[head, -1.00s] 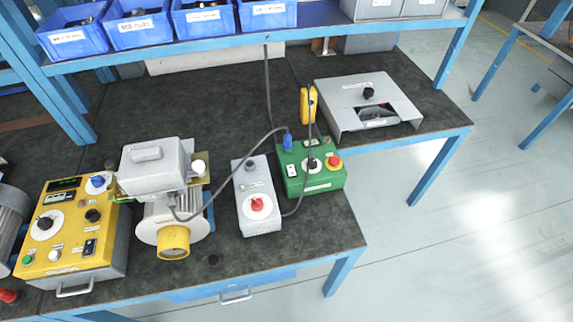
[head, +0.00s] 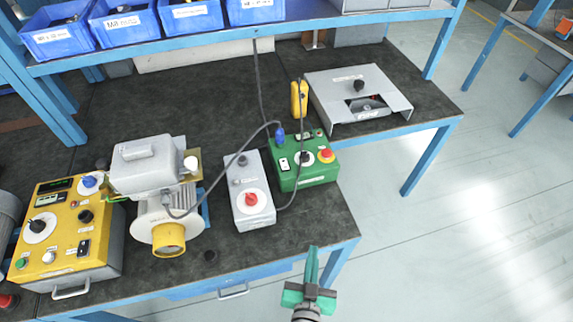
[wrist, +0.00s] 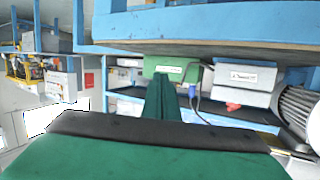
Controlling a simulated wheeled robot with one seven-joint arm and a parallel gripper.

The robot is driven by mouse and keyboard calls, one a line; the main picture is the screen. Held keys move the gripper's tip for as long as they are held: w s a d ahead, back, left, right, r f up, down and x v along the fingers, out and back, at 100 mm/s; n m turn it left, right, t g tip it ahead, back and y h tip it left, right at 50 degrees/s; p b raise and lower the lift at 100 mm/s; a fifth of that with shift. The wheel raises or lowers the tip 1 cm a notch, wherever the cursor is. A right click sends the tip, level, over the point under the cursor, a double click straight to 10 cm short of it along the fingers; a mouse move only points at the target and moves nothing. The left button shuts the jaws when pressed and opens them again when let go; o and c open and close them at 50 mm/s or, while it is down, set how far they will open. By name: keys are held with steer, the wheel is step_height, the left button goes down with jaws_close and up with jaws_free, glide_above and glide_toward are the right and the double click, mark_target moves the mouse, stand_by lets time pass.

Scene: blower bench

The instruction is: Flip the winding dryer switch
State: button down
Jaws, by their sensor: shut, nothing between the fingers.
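Several control boxes stand on the dark bench; their labels are too small to read, so I cannot tell which switch is the winding dryer's. The grey box (head: 250,209) has a red rotary knob (head: 251,199). The green box (head: 318,175) has a small rocker switch (head: 284,164), a dial and a red button. My green gripper (head: 313,252) is shut and empty, off the bench's front edge, apart from every box. Its fingers (wrist: 165,78) overlap the green box in the wrist view.
A motor (head: 168,219) stands between the yellow panel and grey box. A grey cable (head: 244,153) runs from it to the green box. A low grey housing (head: 395,95) stands at right. A shelf with blue bins (head: 123,25) spans the back. Open floor lies at right.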

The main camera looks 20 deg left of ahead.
steer(key=w+a+r+y, duration=0.1)
steer(key=w, duration=0.2)
steer(key=w+a+r+n, duration=0.1)
steer(key=w, duration=0.2)
steer(key=w+a+r+n+y, duration=0.1)
steer(key=w+a, duration=0.1)
steer(key=shift+w+a+r+y, duration=0.1)
steer(key=shift+w+r+y, duration=0.2)
steer(key=shift+w, duration=0.1)
steer(key=w+a+r+n+g+y, duration=0.1)
steer(key=w+a+r+n+y, duration=0.2)
steer(key=w+r, duration=0.4)
steer(key=a+y, duration=0.1)
steer(key=a, duration=0.1)
steer(key=shift+a+n, duration=0.35)
steer(key=shift+n, duration=0.05)
glide_above(286, 169)
steer(key=shift+s+d+f, duration=0.4)
steer(key=shift+f, duration=0.2)
steer(key=f, duration=0.3)
steer(key=shift+w+a, duration=0.3)
steer(key=shift+w, duration=0.1)
steer(key=shift+f, duration=0.55)
steer(key=shift+f, duration=0.1)
